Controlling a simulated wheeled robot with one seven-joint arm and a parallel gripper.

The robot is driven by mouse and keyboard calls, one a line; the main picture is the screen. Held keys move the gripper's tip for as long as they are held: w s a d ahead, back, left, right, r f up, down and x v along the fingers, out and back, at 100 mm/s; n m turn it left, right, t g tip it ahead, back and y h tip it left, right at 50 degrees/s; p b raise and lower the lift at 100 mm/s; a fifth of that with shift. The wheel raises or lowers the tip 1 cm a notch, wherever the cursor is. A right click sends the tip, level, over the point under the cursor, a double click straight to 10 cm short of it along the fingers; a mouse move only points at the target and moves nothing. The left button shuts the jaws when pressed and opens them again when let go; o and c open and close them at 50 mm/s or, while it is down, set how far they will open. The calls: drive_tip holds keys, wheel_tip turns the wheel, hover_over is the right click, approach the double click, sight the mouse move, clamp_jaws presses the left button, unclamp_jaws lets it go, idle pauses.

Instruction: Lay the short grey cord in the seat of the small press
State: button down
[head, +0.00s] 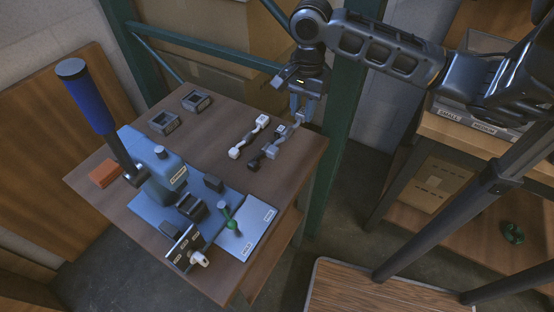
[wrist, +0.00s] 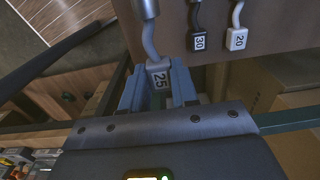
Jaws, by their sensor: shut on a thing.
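The short grey cord (head: 271,151) has grey end blocks. Its near block, marked 25, sits between the blue fingers of my gripper (head: 301,112) at the table's back right edge. In the wrist view the grey cord (wrist: 149,42) runs from the marked block away from my gripper (wrist: 157,90). Whether it touches the table is unclear. The small press (head: 157,184) is blue, with a tall blue-gripped lever (head: 86,98) raised at the left. Dark cradle-like blocks (head: 190,206) stand on its base, apart from my gripper; which is the seat is unclear.
Beside the grey cord lie a black cord (wrist: 198,42) marked 30 and a white cord (wrist: 237,39) marked 20. Two small grey trays (head: 164,122) (head: 196,101) and an orange block (head: 104,173) are on the table (head: 215,125). A green post (head: 336,150) rises behind.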

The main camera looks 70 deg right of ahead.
sight(299, 145)
drive_tip(key=shift+f, duration=4.8)
drive_tip(key=shift+f, duration=0.2)
drive_tip(key=c, duration=0.9)
unclamp_jaws()
drive_tip(key=shift+o, duration=0.2)
wheel_tip(299, 145, up, 8)
drive_tip(key=shift+d+f, duration=0.1)
drive_tip(key=shift+d, duration=0.05)
